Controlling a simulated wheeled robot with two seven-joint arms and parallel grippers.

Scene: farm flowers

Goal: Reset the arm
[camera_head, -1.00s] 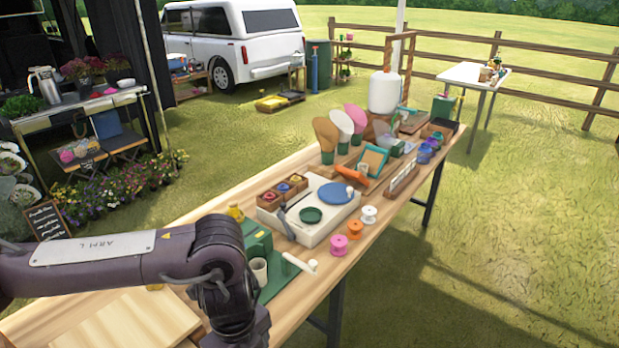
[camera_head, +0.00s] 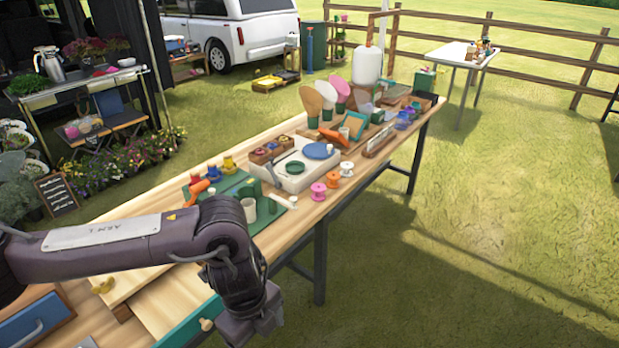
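My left arm (camera_head: 130,243) comes in from the left over the near end of the long wooden table (camera_head: 375,172). Its wrist bends down, and a dark block, part of my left gripper (camera_head: 252,318), shows at the lower edge of the picture. The fingers are not clearly visible, so I cannot tell whether it is open or shut, or whether it holds anything. My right arm and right gripper are not in view.
Beyond my wrist stand a green tool board with a cup (camera_head: 249,210), a white tray with a green dish (camera_head: 294,167) and spools (camera_head: 318,191). A drawer with a knob (camera_head: 206,324) is below my wrist. Open grass (camera_head: 500,250) lies to the right.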

